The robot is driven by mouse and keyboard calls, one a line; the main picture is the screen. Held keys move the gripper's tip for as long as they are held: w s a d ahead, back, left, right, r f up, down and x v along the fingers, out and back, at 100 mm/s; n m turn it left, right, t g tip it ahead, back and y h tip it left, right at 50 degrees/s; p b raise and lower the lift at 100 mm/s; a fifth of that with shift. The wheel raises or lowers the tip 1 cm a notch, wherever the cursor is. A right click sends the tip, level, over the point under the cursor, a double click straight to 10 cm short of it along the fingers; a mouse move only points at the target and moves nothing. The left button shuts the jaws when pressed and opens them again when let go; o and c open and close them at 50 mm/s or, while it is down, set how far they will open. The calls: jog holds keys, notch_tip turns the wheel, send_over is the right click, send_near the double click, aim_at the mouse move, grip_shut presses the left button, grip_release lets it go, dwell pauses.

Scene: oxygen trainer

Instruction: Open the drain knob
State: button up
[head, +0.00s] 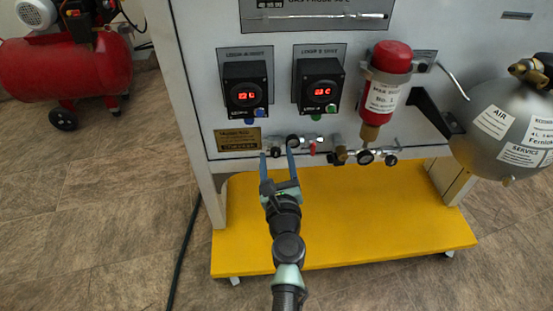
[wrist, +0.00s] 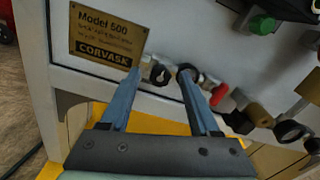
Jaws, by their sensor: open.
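No label marks which part is the drain knob. A small dark round knob (head: 276,152) sits on the silver fittings under the panel; in the wrist view this knob (wrist: 160,75) shows between my fingertips. A second black round knob (head: 292,140) is just right of it, partly behind my right fingertip in the wrist view (wrist: 187,70). My gripper (head: 276,153) is open, its two blue fingers pointing at the panel, one on each side of the first knob. In the wrist view my gripper (wrist: 160,76) holds nothing. Whether a finger touches a knob I cannot tell.
A red lever (head: 313,148) and a gauge row (head: 366,157) lie to the right. A red-topped filter (head: 390,60) and a grey tank (head: 505,125) are further right. A brass nameplate (head: 238,139) is left. A yellow shelf (head: 350,210) lies below.

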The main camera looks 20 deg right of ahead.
grip_shut()
